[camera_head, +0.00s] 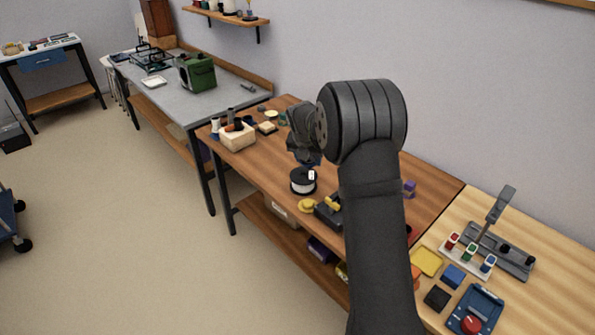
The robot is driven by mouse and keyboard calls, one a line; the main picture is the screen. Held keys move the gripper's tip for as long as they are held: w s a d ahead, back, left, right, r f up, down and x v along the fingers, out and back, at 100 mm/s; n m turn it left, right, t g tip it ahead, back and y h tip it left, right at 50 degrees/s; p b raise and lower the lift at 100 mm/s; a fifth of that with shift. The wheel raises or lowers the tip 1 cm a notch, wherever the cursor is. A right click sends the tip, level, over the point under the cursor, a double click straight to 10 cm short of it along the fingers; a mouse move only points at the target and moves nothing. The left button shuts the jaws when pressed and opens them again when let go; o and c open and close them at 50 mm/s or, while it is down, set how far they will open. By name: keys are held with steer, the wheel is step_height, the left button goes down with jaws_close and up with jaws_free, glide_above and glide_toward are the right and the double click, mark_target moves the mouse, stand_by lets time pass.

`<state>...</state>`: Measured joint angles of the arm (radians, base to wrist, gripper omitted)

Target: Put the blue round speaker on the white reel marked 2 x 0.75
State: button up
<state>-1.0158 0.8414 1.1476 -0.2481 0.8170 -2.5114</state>
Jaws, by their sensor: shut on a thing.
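My gripper (308,158) hangs over the brown wooden workbench, pointing down. It is shut on a small dark bluish thing that is mostly hidden by the fingers; it appears to be the blue round speaker. The white reel (303,187), with a dark top and a small white label, stands on the bench just below my gripper. The held thing is at or just above the reel's far edge; I cannot tell whether they touch. The marking on the reel is too small to read.
A yellow object (307,205) and a black tool with a yellow part (329,212) lie just in front of the reel. A light wooden block (238,138) with items in it stands to the left. My arm hides the bench's right part.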

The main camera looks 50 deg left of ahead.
steer(key=a, duration=0.1)
steer(key=s+a+f, duration=0.1)
steer(key=a+f, duration=0.1)
steer(key=shift+s+a+f, duration=0.25)
steer(key=shift+s+a, duration=0.05)
steer(key=shift+s, duration=0.05)
steer(key=shift+f, duration=1.9)
steer(key=shift+f, duration=0.2)
steer(key=o, duration=1)
steer(key=shift+o, duration=0.2)
steer(key=v, duration=1.2)
steer(key=shift+r, duration=0.2)
steer(key=shift+f, duration=0.1)
